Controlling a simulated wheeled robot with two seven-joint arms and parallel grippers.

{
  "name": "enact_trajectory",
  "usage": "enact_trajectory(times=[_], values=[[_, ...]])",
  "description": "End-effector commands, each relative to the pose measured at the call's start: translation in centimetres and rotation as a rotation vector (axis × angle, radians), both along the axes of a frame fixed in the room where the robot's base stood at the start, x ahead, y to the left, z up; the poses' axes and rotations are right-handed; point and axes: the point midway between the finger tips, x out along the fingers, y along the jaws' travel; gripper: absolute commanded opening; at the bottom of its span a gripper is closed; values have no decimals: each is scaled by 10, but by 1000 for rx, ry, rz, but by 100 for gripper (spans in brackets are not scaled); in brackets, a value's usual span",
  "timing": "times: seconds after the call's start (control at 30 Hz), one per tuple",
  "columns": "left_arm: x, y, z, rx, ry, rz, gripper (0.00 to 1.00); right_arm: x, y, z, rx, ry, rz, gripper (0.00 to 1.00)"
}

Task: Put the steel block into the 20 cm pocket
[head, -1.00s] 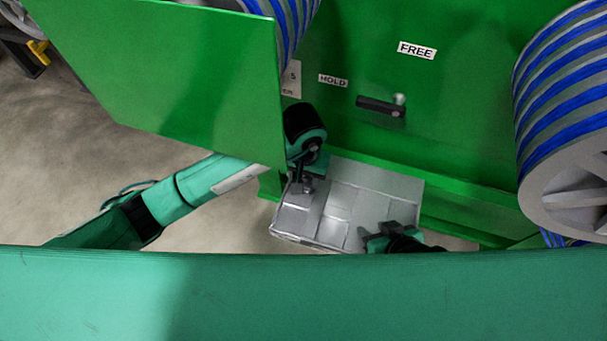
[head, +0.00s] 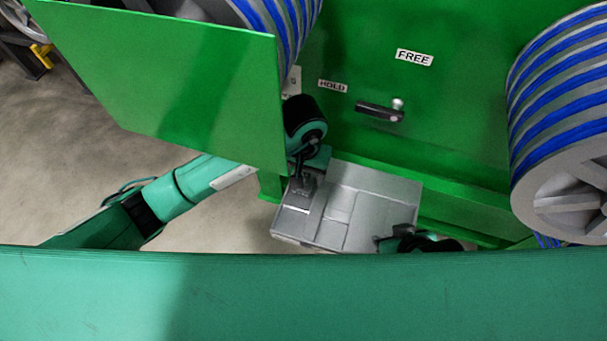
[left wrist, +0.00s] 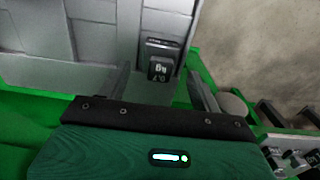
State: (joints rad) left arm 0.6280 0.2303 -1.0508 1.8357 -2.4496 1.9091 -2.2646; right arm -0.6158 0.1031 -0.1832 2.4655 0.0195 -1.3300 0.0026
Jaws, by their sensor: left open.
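A grey tray (head: 375,180) with several pockets lies low against the green panel in the head view. My left gripper (head: 303,192) is over the tray's left part. In the left wrist view my left gripper (left wrist: 160,88) is open, with its fingers on either side of a small steel block (left wrist: 160,66) with a dark face and white "kg" lettering. I cannot tell whether the fingers touch it. The block's lower part and the pocket around it are partly hidden. My right gripper (head: 395,240) is at the tray's near right edge; its jaws are too small and covered to read.
A green plate (head: 170,85) stands over my left forearm. Blue cable drums flank the panel, the right drum (head: 560,120) close by. Small labelled items (left wrist: 292,158) are at lower right in the left wrist view.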

Motion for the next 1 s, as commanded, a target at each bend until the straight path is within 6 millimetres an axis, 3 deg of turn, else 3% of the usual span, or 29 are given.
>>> enact_trajectory(times=[0.1, 0.33, 1.0], values=[[1, 0, 23, 1, -3, -2, 65, -3, -4, 2, -10, 23, -6, 36], [0, 0, 47, 1, 0, -2, 65, -7, -8, 2, -20, 48, -11, 36], [-1, 0, 51, 1, 2, -1, 65, -7, -8, 2, -23, 53, -12, 36]])
